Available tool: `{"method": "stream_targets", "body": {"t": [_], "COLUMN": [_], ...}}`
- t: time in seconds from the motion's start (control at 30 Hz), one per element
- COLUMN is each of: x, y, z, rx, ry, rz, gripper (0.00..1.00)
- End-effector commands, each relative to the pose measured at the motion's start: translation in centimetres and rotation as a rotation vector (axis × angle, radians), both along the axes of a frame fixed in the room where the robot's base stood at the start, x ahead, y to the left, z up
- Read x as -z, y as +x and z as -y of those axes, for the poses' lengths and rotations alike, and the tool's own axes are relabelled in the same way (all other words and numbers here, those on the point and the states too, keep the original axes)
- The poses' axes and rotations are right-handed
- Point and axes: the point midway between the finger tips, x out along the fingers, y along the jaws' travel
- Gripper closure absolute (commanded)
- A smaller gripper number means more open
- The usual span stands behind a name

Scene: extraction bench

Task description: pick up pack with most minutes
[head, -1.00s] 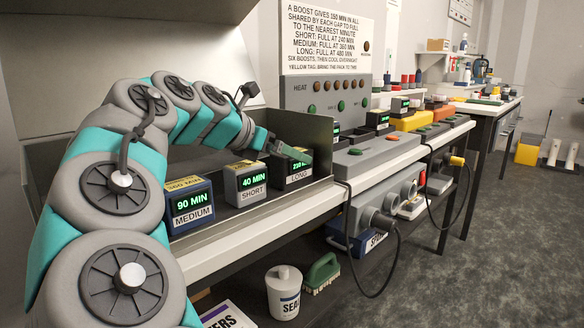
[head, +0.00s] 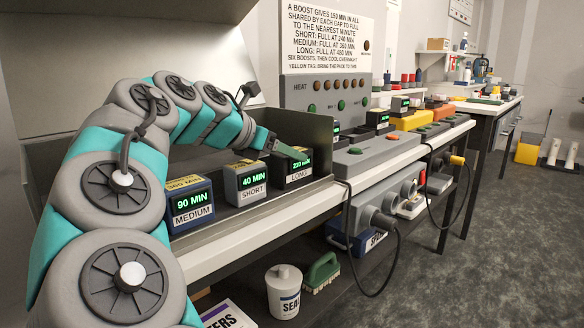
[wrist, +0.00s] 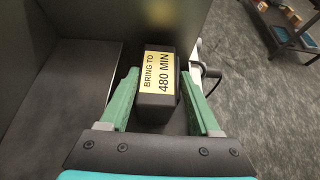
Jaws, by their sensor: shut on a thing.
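Three packs stand in a row on the bench: a blue pack (head: 191,206) labelled MEDIUM showing 90 MIN, a grey pack (head: 246,184) labelled SHORT showing 40 MIN, and a dark pack (head: 293,178) labelled LONG, whose display appears to read 230 MIN. My gripper (head: 292,153) is at the LONG pack, its green fingers at the pack's top. In the wrist view the fingers (wrist: 160,80) are shut on this pack, one on each side. Its yellow tag (wrist: 161,73) reads BRING TO 480 MIN.
A grey panel wall (head: 305,130) stands beside and behind the LONG pack. To the right are a grey charger unit (head: 375,152) and more packs along the bench. A wall sign (head: 327,38) gives boost rules. A white tub (head: 283,290) and green brush (head: 322,271) sit below.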

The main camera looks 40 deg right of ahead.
Motion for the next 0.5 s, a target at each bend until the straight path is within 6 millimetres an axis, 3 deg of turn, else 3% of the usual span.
{"method": "stream_targets", "body": {"t": [0.17,0.5], "x": [0.0,-0.08], "y": [-0.01,-0.03], "z": [0.0,0.0], "rx": [0.0,0.0], "ry": [0.0,-0.001], "rz": [0.0,0.0], "gripper": [1.0,1.0]}}
